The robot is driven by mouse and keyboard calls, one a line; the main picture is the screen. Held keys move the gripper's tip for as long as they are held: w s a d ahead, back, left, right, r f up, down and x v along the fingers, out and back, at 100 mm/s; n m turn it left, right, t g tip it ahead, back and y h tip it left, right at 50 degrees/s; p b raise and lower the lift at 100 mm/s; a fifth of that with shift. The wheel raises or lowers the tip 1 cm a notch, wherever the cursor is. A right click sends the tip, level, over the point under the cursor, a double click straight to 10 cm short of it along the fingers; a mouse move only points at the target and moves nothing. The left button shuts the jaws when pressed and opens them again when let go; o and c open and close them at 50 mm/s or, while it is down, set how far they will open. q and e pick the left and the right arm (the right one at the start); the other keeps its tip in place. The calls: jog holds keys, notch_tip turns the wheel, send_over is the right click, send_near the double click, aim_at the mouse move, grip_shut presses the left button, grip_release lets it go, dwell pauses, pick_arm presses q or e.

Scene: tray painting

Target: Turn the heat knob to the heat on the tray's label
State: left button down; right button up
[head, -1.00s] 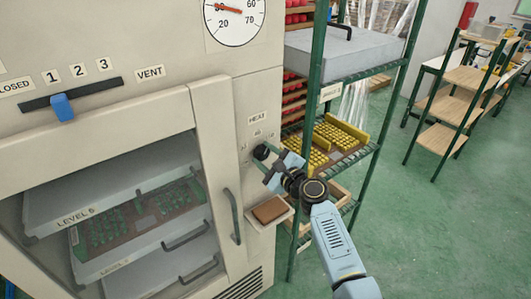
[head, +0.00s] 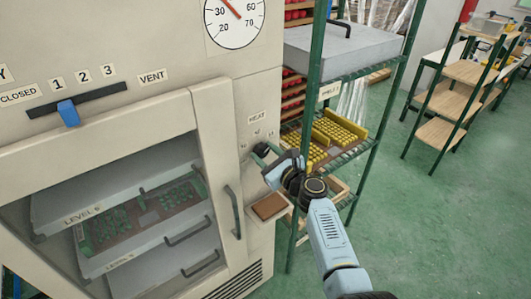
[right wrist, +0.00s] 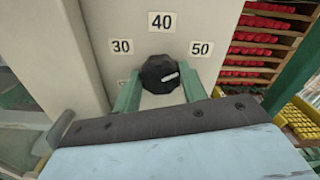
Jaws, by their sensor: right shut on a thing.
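The dark heat knob (head: 261,149) is on the oven's front panel, under the HEAT label (head: 257,118). My right gripper (head: 271,158) is shut on it. In the right wrist view the knob (right wrist: 158,72) sits between my two green fingers (right wrist: 160,92), below the numbers 30, 40 and 50. The knob's white mark lies on its right side, slanting a little upward. Behind the oven glass is a tray of green pieces (head: 110,258) with a pale label (head: 149,218), too small to read. My left gripper is not in view.
A round dial (head: 235,38) with a red needle is above. A blue slider (head: 69,113) sits in the vent slot. The oven door handle (head: 233,212) and a small ledge with a brown pad (head: 269,207) are near my gripper. A green rack (head: 316,70) stands to the right.

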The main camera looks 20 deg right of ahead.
jog(key=shift+f, duration=0.1)
jog(key=o, duration=1)
jog(key=v, duration=1.3)
jog(key=shift+s, duration=0.2)
